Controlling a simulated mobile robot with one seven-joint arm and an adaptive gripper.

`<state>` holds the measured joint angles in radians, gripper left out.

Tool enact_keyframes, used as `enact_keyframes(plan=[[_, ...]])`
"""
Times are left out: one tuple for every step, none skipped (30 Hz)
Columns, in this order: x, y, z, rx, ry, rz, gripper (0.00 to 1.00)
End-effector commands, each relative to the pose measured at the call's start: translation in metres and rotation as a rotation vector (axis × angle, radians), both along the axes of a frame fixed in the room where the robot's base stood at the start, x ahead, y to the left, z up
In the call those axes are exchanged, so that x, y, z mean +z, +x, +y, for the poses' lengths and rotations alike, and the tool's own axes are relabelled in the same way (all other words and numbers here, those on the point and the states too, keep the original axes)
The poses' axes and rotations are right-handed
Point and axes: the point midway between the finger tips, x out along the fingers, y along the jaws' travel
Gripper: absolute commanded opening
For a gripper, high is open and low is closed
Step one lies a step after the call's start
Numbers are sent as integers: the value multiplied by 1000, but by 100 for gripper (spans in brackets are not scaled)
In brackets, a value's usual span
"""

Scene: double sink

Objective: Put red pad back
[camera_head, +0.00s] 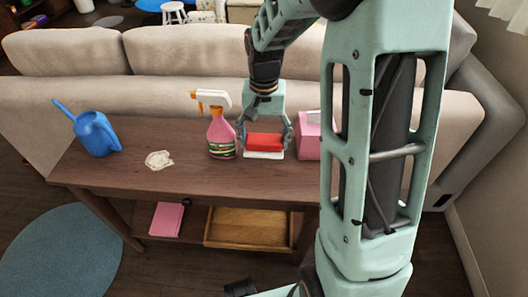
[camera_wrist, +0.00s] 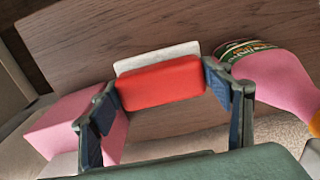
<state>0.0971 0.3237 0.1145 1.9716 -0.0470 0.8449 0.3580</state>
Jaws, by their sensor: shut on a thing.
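The red pad (camera_head: 265,141) is between the fingers of my gripper (camera_head: 266,139), above the console table (camera_head: 190,165). My gripper is shut on the pad at its two short ends, as the wrist view shows the red pad (camera_wrist: 160,84) between both fingers (camera_wrist: 163,86). A flat white piece (camera_head: 264,155) shows under the pad; it also shows past the pad's far edge in the wrist view (camera_wrist: 157,55). I cannot tell whether the white piece is part of the pad or a separate thing, or whether it touches the table.
A pink spray bottle (camera_head: 221,138) stands just left of my gripper, and a pink box (camera_head: 308,143) just right. A pale patch (camera_head: 159,160) and a blue watering can (camera_head: 96,134) are further left. The lower shelf holds a pink item (camera_head: 166,219) and a wooden tray (camera_head: 248,243).

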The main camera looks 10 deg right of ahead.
Motion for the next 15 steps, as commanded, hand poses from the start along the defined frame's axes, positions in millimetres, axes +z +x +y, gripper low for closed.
enact_keyframes(plan=[[-6,-1,0,0,0,2,49],[-10,-1,0,0,0,3,49],[-17,-1,0,0,0,4,49],[-22,-1,0,1,0,4,49],[-28,-1,0,1,0,4,49],[-34,-1,0,1,-1,4,49],[-38,-1,0,1,0,3,49],[-41,-1,0,1,0,3,49],[-43,-1,0,1,0,3,49],[-43,-1,0,1,0,2,49],[-43,-1,0,1,0,2,49],[-42,0,0,1,-1,1,49],[-42,0,0,1,-1,1,49],[-42,0,0,1,-1,1,49],[-42,0,0,1,-1,1,49]])
